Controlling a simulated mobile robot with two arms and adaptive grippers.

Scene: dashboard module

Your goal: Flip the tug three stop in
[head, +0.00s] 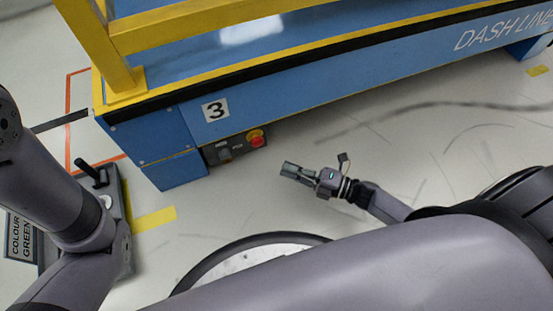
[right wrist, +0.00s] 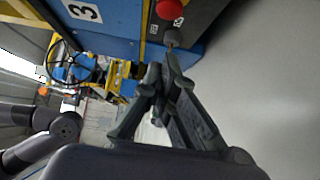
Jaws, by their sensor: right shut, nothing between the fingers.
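The tug marked 3 (head: 215,109) is a blue body with yellow edging and rails. My right gripper (head: 284,168) is shut and empty, to the right of and below the panel in the head view. In the right wrist view its fingertips (right wrist: 163,68) point toward the knob; contact cannot be told. My left gripper is not in view.
A grey pedestal (head: 122,205) with a black lever (head: 90,173) and a sign reading COLOUR GREEN (head: 20,237) stands at the left, near my left arm. The pale floor (head: 330,140) right of the panel is clear.

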